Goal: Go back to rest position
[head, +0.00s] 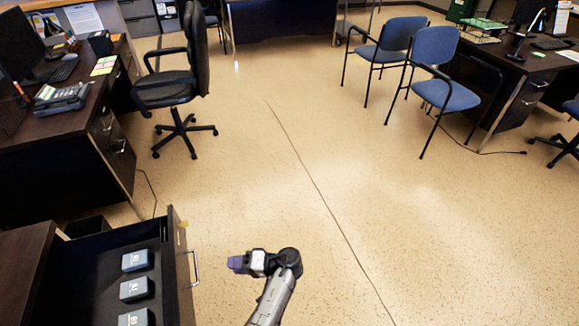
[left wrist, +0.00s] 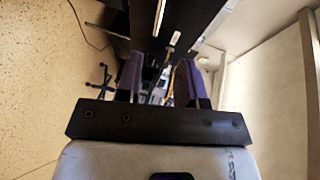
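My left gripper (head: 234,264) is over the floor in the head view, just right of the open drawer's handle, and points left. In the left wrist view its two purple fingers (left wrist: 157,80) stand apart with nothing between them, so it is open and empty. My right gripper is in neither view.
An open drawer (head: 178,262) at the lower left holds several grey boxes, among them one at the back (head: 136,260). A black office chair (head: 176,85) stands by the left desk (head: 60,135). Blue chairs (head: 445,90) stand at the upper right. A cable (head: 312,182) crosses otherwise clear floor.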

